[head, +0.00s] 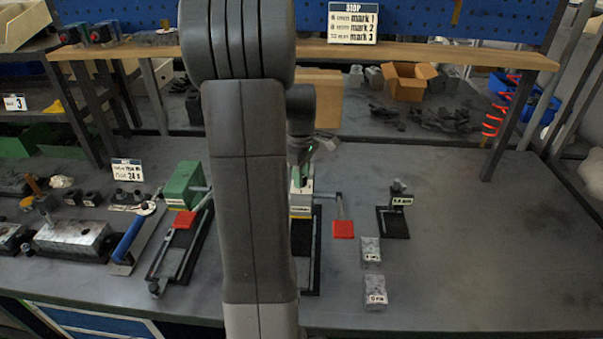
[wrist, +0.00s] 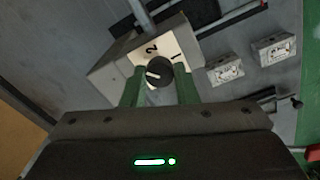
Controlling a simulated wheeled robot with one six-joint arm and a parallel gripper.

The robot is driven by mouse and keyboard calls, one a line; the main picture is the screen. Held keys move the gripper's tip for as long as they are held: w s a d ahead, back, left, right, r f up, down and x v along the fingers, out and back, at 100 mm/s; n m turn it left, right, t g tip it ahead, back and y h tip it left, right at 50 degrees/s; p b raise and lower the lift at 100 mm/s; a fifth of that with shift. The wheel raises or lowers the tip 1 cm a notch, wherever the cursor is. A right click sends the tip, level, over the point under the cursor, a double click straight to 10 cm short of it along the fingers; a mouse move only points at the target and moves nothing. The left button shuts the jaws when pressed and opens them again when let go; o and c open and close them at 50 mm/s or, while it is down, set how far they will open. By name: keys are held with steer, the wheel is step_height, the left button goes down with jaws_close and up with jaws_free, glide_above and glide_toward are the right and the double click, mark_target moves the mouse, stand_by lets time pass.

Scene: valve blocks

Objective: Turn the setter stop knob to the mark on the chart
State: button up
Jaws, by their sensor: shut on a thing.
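The stop knob (wrist: 159,72) is a round black knob with a white pointer line, on the pale face of the setter block (wrist: 112,65). The pointer line points toward the left in the wrist view. The numerals 2 and 1 show above and to the right of the knob; any other mark is hidden. My gripper (wrist: 159,88) has its green fingers on both sides of the knob, shut on it. In the head view my gripper (head: 301,170) is over the pale setter block (head: 301,205), partly behind my arm.
A green block (head: 183,185) on a similar rail stands left of my arm. Two small labelled blocks (head: 371,250) (head: 375,290) and a small black stand (head: 396,215) are to the right. The bench's right side is clear. A wooden shelf (head: 430,53) runs behind.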

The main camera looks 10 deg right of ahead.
steer(key=n, duration=0.5)
steer(key=shift+n, duration=0.3)
steer(key=shift+n+p, duration=0.3)
steer(key=shift+n, duration=1.9)
steer(key=o, duration=1)
steer(key=shift+r, duration=0.1)
step_height(320, 180, up, 14)
steer(key=shift+s+b, duration=0.2)
steer(key=shift+b, duration=0.1)
steer(key=shift+f, duration=0.3)
